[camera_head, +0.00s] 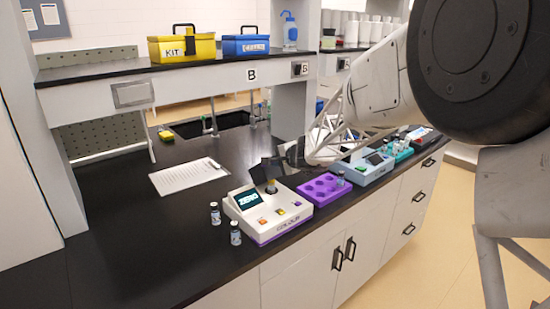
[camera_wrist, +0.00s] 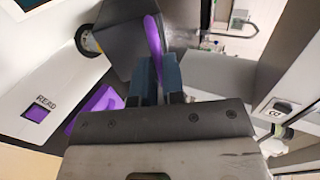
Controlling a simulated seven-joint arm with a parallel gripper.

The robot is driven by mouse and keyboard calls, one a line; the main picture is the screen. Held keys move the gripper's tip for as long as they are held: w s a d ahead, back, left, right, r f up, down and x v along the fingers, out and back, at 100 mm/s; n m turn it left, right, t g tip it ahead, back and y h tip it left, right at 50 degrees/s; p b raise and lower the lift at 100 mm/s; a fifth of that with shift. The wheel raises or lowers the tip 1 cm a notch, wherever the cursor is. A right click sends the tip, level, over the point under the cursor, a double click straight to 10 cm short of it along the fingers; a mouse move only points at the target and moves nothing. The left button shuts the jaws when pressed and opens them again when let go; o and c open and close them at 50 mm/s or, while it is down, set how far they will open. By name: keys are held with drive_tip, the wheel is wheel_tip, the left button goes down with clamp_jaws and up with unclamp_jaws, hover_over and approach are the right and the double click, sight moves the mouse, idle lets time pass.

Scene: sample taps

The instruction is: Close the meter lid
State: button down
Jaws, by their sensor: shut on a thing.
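The meter (camera_head: 262,222) is a white and purple box with a screen reading ZERO, near the front edge of the black bench. Its dark lid (camera_head: 261,172) stands raised above the sample well. In the wrist view the lid (camera_wrist: 122,42) is dark grey with a purple strip, beside a round well opening (camera_wrist: 87,40). My gripper (camera_head: 285,157) is at the lid's right side. In the wrist view my gripper (camera_wrist: 157,72) has its blue-grey fingers closed on the lid's edge. The exact contact is partly hidden by the fingers.
Two small vials (camera_head: 235,233) stand left of the meter. A purple rack (camera_head: 324,188) is close on its right, then a pale blue device (camera_head: 364,167). A paper sheet (camera_head: 188,176) lies behind left.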

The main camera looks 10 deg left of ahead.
sight(288, 204)
drive_tip(key=shift+s+d+f+t+y, duration=0.55)
drive_tip(key=shift+f, duration=0.35)
drive_tip(key=shift+s+d+f+t+y, duration=0.55)
drive_tip(key=shift+f+t+y, duration=0.05)
drive_tip(key=shift+f, duration=0.35)
drive_tip(key=shift+s+d+f+t+y, duration=0.55)
drive_tip(key=shift+f, duration=0.35)
drive_tip(key=shift+s+d+f, duration=0.15)
drive_tip(key=shift+s+f, duration=0.05)
drive_tip(key=shift+f, duration=0.45)
drive_tip(key=shift+s+d+f, duration=0.15)
drive_tip(key=shift+f, duration=0.5)
drive_tip(key=shift+s+d+f, duration=0.15)
drive_tip(key=shift+s+f, duration=0.05)
drive_tip(key=shift+f, duration=0.55)
drive_tip(key=c, duration=1.4)
unclamp_jaws()
drive_tip(key=shift+f, duration=0.1)
drive_tip(key=shift+o, duration=1)
drive_tip(key=shift+r, duration=0.2)
drive_tip(key=shift+r, duration=0.15)
drive_tip(key=shift+d, duration=0.1)
